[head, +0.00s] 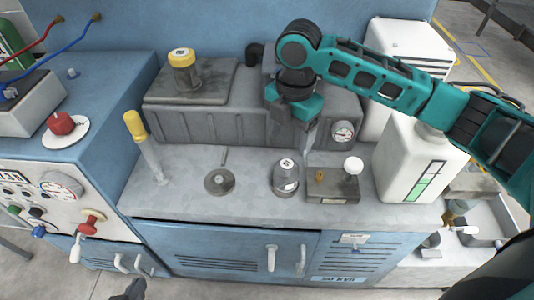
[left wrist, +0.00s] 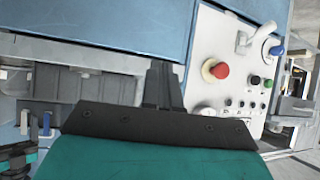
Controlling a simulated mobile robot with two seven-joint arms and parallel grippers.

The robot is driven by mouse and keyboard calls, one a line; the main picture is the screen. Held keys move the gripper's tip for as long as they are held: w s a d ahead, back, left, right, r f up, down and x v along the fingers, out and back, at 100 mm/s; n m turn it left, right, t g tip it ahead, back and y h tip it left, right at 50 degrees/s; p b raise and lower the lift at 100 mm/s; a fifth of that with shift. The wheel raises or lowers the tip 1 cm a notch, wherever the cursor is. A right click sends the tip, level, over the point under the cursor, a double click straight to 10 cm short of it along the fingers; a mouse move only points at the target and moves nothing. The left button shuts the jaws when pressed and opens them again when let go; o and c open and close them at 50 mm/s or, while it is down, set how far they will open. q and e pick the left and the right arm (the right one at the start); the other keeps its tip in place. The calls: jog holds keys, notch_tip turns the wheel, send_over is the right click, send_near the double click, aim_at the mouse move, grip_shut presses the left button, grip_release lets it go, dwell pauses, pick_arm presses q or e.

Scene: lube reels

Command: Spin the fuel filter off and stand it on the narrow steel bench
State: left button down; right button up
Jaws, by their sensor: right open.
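A short grey canister with a pale top and a label (head: 285,178), which looks like the fuel filter, is upright on the grey steel worktop (head: 190,205). I cannot tell whether it is screwed down or stands loose. The worktop is a long, narrow steel surface; I cannot tell if it is the named bench. My right gripper (head: 304,137) is open, pointing down above and slightly behind the canister, apart from it. My left gripper (head: 132,291) is low at the front, clear of the worktop; in the left wrist view its fingers (left wrist: 164,85) look together and empty.
A round disc with a stud (head: 219,182) lies left of the canister, a small metal box with a white knob (head: 333,184) right of it. A yellow-handled tool (head: 145,145), a large white jug (head: 412,172), a yellow-capped cylinder (head: 182,72) and a control panel (head: 60,205) surround the worktop.

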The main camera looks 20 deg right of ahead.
aim_at(289, 162)
jog(key=shift+d, duration=0.2)
jog(key=shift+f, duration=0.4)
notch_tip(289, 162, down, 10)
jog(key=b, duration=0.2)
jog(key=shift+f+b, duration=0.2)
jog(key=shift+b, duration=0.15)
jog(key=shift+f, duration=0.75)
pick_arm(q)
jog(key=shift+w+d+f, duration=0.45)
jog(key=shift+d, duration=0.2)
